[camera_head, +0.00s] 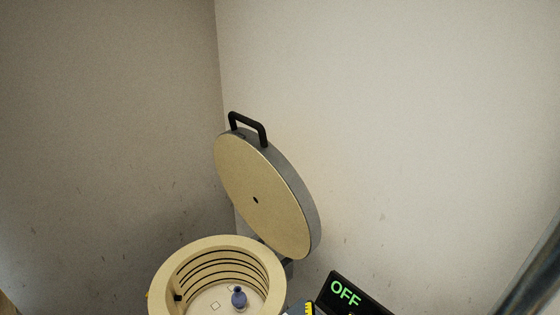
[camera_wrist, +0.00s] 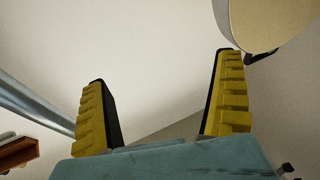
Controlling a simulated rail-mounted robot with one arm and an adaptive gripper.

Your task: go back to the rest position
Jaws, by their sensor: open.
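My gripper (camera_wrist: 163,68) shows in the wrist view with its two yellow, ridged fingers spread wide apart. Nothing is between them; only pale wall shows behind. In the head view, a small yellow and blue-grey piece at the bottom edge, right of the round chamber, looks like part of my gripper; the rest of it is out of frame.
A round cream chamber (camera_head: 163,287) with dark coils stands open, a small blue vase (camera_head: 239,298) inside. Its lid (camera_head: 245,190), with a black handle, is raised; it also seems to show in the wrist view (camera_wrist: 272,22). A black display (camera_head: 345,292) reads OFF.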

